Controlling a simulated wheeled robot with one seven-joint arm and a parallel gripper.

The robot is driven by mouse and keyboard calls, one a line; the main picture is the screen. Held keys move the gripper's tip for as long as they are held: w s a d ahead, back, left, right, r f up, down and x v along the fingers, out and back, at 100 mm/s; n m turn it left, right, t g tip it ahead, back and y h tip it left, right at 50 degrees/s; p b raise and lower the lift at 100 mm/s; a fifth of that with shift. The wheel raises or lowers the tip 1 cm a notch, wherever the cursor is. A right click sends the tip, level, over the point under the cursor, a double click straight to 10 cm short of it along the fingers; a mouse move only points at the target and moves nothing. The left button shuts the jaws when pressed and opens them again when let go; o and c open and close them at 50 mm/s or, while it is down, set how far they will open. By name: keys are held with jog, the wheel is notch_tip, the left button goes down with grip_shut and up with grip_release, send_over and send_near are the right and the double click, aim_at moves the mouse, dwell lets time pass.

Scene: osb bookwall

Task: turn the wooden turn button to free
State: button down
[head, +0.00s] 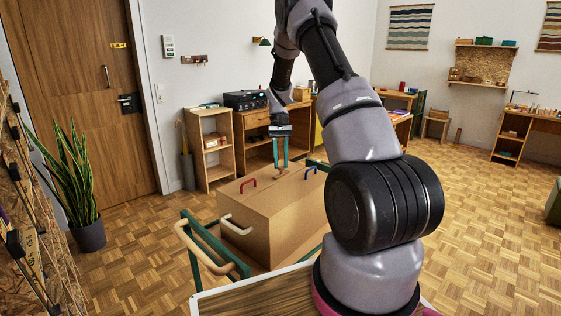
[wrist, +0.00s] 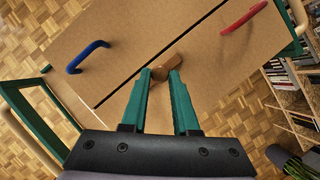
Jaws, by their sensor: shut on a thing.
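The wooden turn button (wrist: 165,68) is a small brown block on top of a tan box (head: 262,212), close to the seam between its two lid panels.
A red handle (head: 248,183) and a blue handle (head: 311,170) stand up from the lid panels, one on each side of the gripper. A cream handle (head: 238,226) is on the box's side. A green trolley frame (head: 205,241) surrounds the box. Shelves (head: 209,150) stand behind.

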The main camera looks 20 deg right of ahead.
dwell(0.4)
jog(key=c, duration=0.7)
grip_release()
jog(key=shift+o, duration=0.2)
jog(key=v, duration=1)
jog(key=shift+w+d+r, duration=0.15)
jog(key=shift+d+r, duration=0.05)
jog(key=shift+r, duration=0.15)
